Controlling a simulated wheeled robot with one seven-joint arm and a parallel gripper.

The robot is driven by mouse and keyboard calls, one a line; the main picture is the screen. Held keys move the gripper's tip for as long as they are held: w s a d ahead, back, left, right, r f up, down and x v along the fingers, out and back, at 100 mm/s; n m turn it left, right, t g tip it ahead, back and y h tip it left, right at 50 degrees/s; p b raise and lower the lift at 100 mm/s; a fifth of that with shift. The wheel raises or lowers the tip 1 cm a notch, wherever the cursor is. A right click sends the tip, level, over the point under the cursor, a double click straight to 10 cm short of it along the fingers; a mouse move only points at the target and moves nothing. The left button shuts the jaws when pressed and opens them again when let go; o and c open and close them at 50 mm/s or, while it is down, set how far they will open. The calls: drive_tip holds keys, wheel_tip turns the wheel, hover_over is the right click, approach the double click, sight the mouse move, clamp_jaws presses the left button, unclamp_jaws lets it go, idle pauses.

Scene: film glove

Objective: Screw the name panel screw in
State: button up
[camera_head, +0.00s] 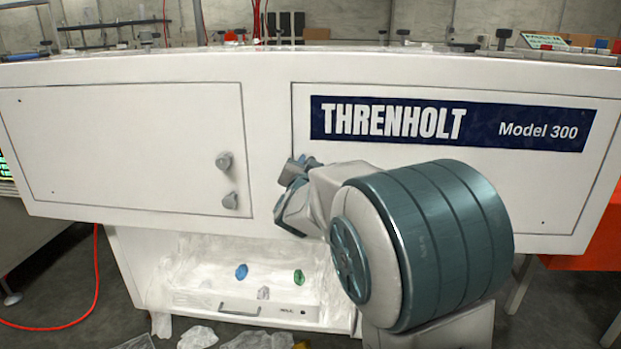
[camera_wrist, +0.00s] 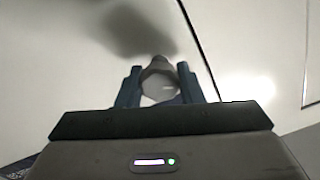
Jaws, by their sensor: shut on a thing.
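The name panel (camera_head: 420,175) is the white right-hand panel of the machine, with a dark blue THRENHOLT Model 300 plate (camera_head: 452,124). My gripper (camera_head: 303,163) is at the panel's left edge, below and left of the plate. In the wrist view, the blue fingers of my gripper (camera_wrist: 160,84) are shut on the name panel screw (camera_wrist: 157,80), a pale grey, round-headed screw. Its narrower end points away toward the white face. I cannot tell whether the screw touches the panel. In the head view my gripper and arm hide the screw and the panel's lower left part.
The left door (camera_head: 120,150) has two grey knobs, an upper one (camera_head: 223,161) and a lower one (camera_head: 230,201). Below is an open bay with a white drawer unit (camera_head: 240,306) and blue and green pieces. Plastic sheeting lies on the floor. A red hose (camera_head: 95,270) runs at left.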

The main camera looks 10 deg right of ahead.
drive_tip(key=m+b, duration=0.1)
drive_tip(key=m, duration=0.1)
drive_tip(key=m+b, duration=0.1)
drive_tip(key=b, duration=0.1)
drive_tip(key=shift+f+m, duration=0.3)
drive_tip(key=shift+m, duration=0.1)
drive_tip(key=m+b, duration=0.3)
drive_tip(key=shift+m, duration=0.3)
drive_tip(key=m+b, duration=0.3)
drive_tip(key=m, duration=0.2)
drive_tip(key=shift+r+m+b, duration=0.1)
drive_tip(key=shift+m+b, duration=0.2)
drive_tip(key=shift+b, duration=0.1)
drive_tip(key=o, duration=1)
drive_tip(key=shift+c, duration=0.2)
drive_tip(key=shift+s+r, duration=0.1)
drive_tip(key=p+v, duration=0.3)
drive_tip(key=v, duration=1)
drive_tip(key=shift+s, duration=0.3)
drive_tip(key=shift+a+r, duration=0.15)
